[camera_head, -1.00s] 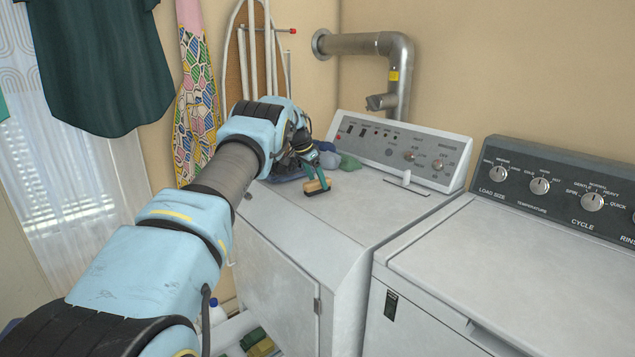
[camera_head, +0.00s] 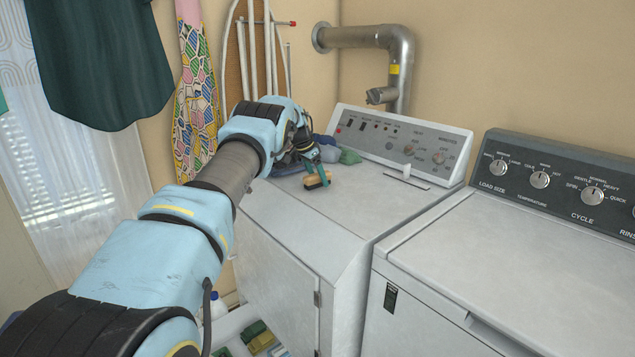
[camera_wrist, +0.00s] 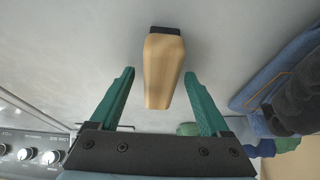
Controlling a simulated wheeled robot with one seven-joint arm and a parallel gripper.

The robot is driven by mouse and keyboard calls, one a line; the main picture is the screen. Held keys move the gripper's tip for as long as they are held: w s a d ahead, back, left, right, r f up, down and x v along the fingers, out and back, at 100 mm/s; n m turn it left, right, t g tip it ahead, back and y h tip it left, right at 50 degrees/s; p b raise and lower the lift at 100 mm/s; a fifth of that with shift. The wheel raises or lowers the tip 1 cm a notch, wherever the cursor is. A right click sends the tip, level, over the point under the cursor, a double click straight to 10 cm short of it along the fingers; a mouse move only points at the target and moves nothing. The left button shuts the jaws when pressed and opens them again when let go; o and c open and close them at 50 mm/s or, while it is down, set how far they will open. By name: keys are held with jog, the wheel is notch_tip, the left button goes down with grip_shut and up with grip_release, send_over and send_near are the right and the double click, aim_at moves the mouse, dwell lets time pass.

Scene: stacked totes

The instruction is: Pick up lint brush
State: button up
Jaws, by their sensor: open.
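The lint brush (camera_head: 316,181) has a light wooden body and a dark underside. It lies on top of the left machine, in front of the cloths. In the wrist view the brush (camera_wrist: 163,72) points away from my gripper, with its dark end (camera_wrist: 165,30) farthest. My gripper (camera_wrist: 159,73) is open, with one teal finger on each side of the wooden body. A gap shows between each finger and the wood. In the head view my gripper (camera_head: 321,172) is at the brush, and its fingers partly hide it.
Blue and green cloths (camera_head: 348,156) lie bunched behind the brush, by the control panel (camera_head: 400,143). A second machine (camera_head: 530,260) is farther right. The left machine's front top (camera_head: 330,220) is clear.

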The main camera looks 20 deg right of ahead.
jog(key=shift+c, duration=0.2)
grip_shut()
dwell(0.5)
